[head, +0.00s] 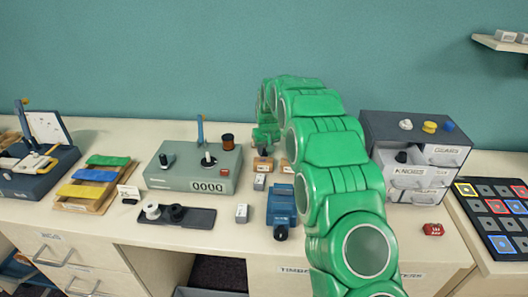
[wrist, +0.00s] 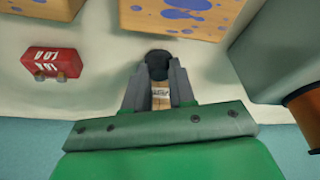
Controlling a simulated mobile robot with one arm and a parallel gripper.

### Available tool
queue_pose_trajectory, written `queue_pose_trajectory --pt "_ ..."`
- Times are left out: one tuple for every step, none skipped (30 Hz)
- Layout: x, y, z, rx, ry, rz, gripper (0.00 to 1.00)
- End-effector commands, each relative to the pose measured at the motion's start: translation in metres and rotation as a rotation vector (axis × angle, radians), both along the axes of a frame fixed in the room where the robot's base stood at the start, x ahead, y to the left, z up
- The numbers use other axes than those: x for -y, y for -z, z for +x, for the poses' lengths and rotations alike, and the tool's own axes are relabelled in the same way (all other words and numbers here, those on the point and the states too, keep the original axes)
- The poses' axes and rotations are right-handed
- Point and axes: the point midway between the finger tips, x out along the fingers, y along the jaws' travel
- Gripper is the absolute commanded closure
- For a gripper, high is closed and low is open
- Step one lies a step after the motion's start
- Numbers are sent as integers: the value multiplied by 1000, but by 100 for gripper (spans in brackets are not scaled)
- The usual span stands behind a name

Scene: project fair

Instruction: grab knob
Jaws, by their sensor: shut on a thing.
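My gripper (wrist: 160,72) is shut on a dark round knob (wrist: 160,56), which shows between the fingertips in the wrist view. A small wooden piece with a printed label (wrist: 161,98) shows between the fingers, behind the knob. In the head view my gripper (head: 263,148) is low over the table, right of the grey-green counter machine (head: 180,177); the held knob cannot be made out there. Another black knob (head: 402,157) sits in the open drawer marked KNOBS of the grey drawer cabinet (head: 405,125).
Blue-spotted tan blocks (wrist: 172,17) and a red block (wrist: 53,62) lie near my gripper. A blue device (head: 282,204) and a dark tray with spools (head: 200,219) stand nearer the front. The wall (head: 180,60) is close behind.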

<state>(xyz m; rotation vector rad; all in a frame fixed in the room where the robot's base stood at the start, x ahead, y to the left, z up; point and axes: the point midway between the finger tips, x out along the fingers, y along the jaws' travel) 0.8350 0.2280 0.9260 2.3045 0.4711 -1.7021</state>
Motion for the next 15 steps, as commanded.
queue_pose_trajectory --pt "0 -7 1 3 0 1 100" --pt "0 -10 1 3 0 1 100" --pt "0 -14 1 3 0 1 100" --pt "0 -18 0 3 0 1 100" --pt "0 -23 0 2 0 1 100" --pt "1 -24 -3 1 0 0 100" --pt "1 -26 -4 1 0 0 100" --pt "1 -28 -6 2 0 1 100" --pt "2 -32 -8 3 0 1 100" --pt "2 -34 -9 3 0 1 100" --pt "3 -36 -11 3 0 1 100" --pt "3 -39 -14 3 0 1 100" --pt "4 -41 -16 3 0 1 100" --pt "5 -44 -18 3 0 1 100" --pt "6 -48 -22 2 0 1 100"
